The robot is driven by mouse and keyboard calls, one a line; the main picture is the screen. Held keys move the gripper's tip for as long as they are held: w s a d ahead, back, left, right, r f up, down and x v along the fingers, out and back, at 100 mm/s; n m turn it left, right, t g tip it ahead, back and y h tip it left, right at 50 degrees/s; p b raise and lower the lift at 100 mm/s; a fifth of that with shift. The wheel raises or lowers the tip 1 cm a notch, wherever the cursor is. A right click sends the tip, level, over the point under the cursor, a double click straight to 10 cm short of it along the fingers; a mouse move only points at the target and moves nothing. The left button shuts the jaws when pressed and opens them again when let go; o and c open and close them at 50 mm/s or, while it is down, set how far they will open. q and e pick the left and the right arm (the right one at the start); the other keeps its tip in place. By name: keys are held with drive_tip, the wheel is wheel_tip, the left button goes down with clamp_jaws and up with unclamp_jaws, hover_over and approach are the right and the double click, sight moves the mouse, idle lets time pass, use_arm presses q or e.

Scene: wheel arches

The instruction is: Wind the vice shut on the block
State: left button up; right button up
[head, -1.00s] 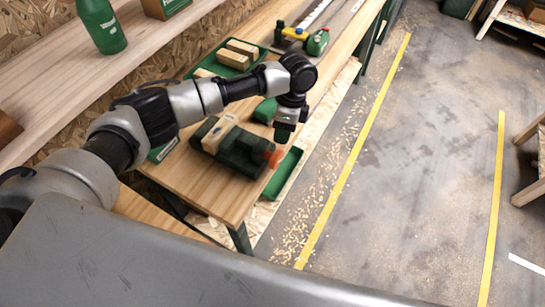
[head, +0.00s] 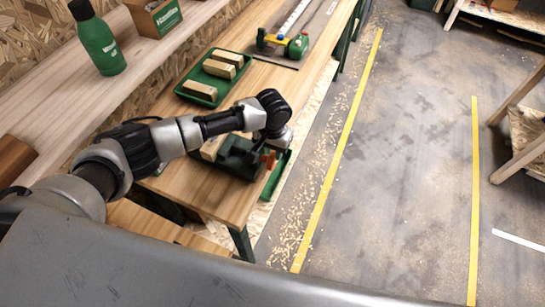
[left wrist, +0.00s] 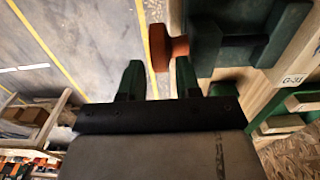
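The dark green vice (head: 236,160) stands on the wooden bench, with a pale wooden block (head: 212,149) at its jaws, partly hidden by my left arm. Its orange handle (head: 268,160) sticks out toward the bench's front edge. In the left wrist view the vice (left wrist: 245,35) is at top right and the orange handle (left wrist: 160,48) lies just ahead of my left gripper (left wrist: 157,64). The green fingers are apart and nothing is clamped between them. The handle sits nearer the right-hand finger; whether it touches is unclear. My right gripper is out of view.
A green tray (head: 181,91) with wooden blocks stands farther along the bench (head: 215,198). A green bottle (head: 101,48) stands on the shelf. The floor to the right is open.

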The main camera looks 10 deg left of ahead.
sight(274, 153)
use_arm(q)
drive_tip(key=shift+f, duration=2.7)
clamp_jaws()
drive_tip(key=g+b, duration=0.2)
drive_tip(key=g, duration=0.1)
drive_tip(key=shift+w+f+y, duration=0.15)
drive_tip(key=shift+f+y, duration=0.1)
drive_tip(key=shift+y, duration=0.05)
drive_tip(key=shift+g+b, duration=0.3)
drive_tip(key=shift+b, duration=0.15)
drive_tip(key=shift+r+g, duration=0.3)
